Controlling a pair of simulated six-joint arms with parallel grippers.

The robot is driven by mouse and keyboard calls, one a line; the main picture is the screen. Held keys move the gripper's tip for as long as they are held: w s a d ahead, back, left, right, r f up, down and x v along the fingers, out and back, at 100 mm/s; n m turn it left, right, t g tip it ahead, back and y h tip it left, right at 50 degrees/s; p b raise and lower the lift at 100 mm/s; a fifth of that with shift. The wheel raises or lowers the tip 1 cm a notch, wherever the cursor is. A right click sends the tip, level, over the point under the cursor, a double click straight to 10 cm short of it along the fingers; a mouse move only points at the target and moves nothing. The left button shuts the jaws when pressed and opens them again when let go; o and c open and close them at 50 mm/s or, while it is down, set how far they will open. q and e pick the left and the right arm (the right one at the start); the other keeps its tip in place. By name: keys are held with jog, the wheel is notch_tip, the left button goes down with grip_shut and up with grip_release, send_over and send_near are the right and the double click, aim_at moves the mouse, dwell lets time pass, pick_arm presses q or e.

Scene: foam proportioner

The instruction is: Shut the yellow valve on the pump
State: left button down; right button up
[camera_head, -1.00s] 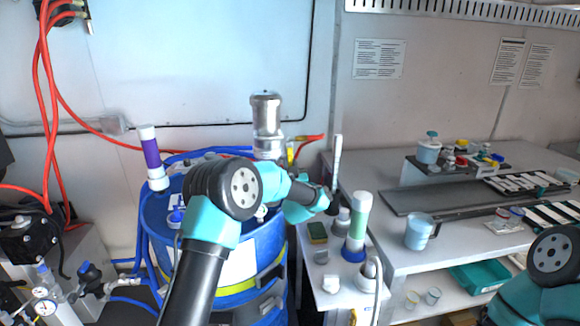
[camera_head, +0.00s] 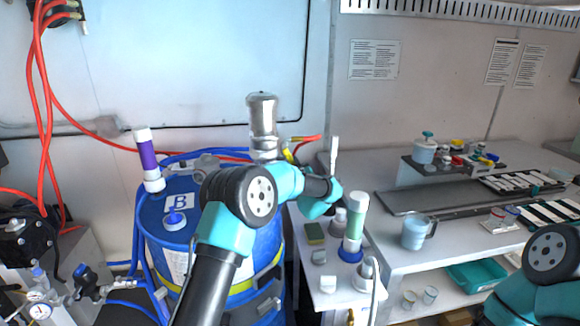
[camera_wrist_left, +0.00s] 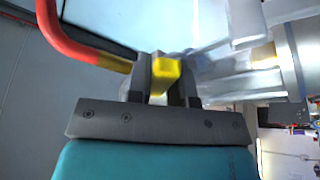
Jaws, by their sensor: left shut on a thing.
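The pump (camera_head: 263,125) is a silver cylinder standing on the blue drum. Its yellow valve (camera_head: 288,155) shows as a small yellow piece beside the pump body, near the end of a red hose (camera_head: 307,139). My left arm reaches across the front of the drum, and its gripper is hidden in the head view. In the left wrist view, the yellow valve (camera_wrist_left: 165,72) sits between the dark fingers of my left gripper (camera_wrist_left: 161,88), which is shut on it. The red hose (camera_wrist_left: 70,42) bends in from the left there. My right gripper is out of view.
The blue drum (camera_head: 181,246) carries a white-and-purple tube (camera_head: 148,158). A narrow side table (camera_head: 313,268) holds a green-and-white bottle (camera_head: 356,220). A bench at right holds a pale blue jug (camera_head: 415,232) and trays. Red hoses hang at left.

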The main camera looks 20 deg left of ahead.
pick_arm(q)
jog(key=n, duration=0.1)
jog(key=d+n+g, duration=0.1)
jog(key=n, duration=0.1)
jog(key=r+n+g, duration=0.1)
jog(key=n, duration=0.1)
jog(key=shift+w+d+y, duration=0.2)
jog(key=shift+w+y, duration=0.1)
jog(key=shift+y, duration=0.1)
jog(key=n, duration=0.1)
jog(key=r+n+g, duration=0.1)
jog(key=n, duration=0.1)
jog(key=shift+w+d, duration=0.15)
jog(key=shift+d, duration=0.15)
jog(key=shift+w+d+r+n+g+h, duration=0.1)
jog(key=shift+r+n+g, duration=0.35)
jog(key=shift+n, duration=0.55)
jog(key=shift+s+d+r+n+g+h, duration=0.1)
jog(key=shift+r+n+g, duration=0.25)
jog(key=shift+n, duration=0.65)
jog(key=shift+w+d+r+n+g+h, duration=0.1)
jog(key=shift+r+n+g, duration=0.35)
jog(key=shift+n, duration=0.55)
jog(key=c, duration=1.3)
grip_release()
jog(key=shift+a, duration=0.1)
